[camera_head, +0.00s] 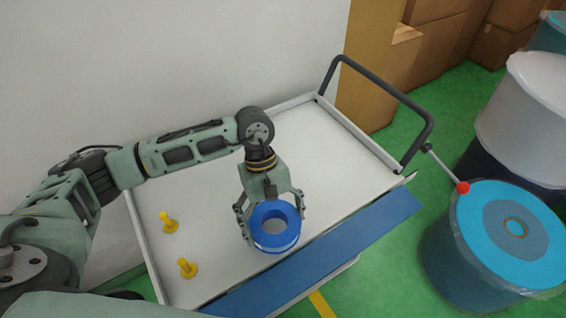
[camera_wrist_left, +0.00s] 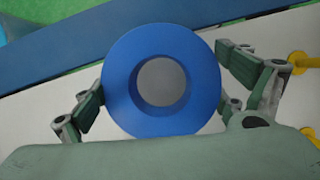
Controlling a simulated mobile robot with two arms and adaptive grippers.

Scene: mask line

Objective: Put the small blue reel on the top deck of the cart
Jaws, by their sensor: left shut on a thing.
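The small blue reel (camera_head: 275,236) is a blue ring with a round hole and a pale band around its side. My left gripper (camera_head: 272,216) is shut on it, with fingers on either side. In the left wrist view the reel (camera_wrist_left: 119,88) sits between the finger pads of the left gripper (camera_wrist_left: 160,92). The cart's white top deck (camera_head: 318,160) lies under the reel, close to its front edge. I cannot tell whether the reel touches the deck or hangs just above it. My right gripper is not in view.
Two yellow pegs (camera_head: 169,223) stand on the deck's left part. A blue strip (camera_head: 330,255) runs along the front edge. A black handle (camera_head: 385,90) rises at the right end. A blue drum (camera_head: 455,262) and cardboard boxes (camera_head: 375,60) stand beyond. The deck's back and right are clear.

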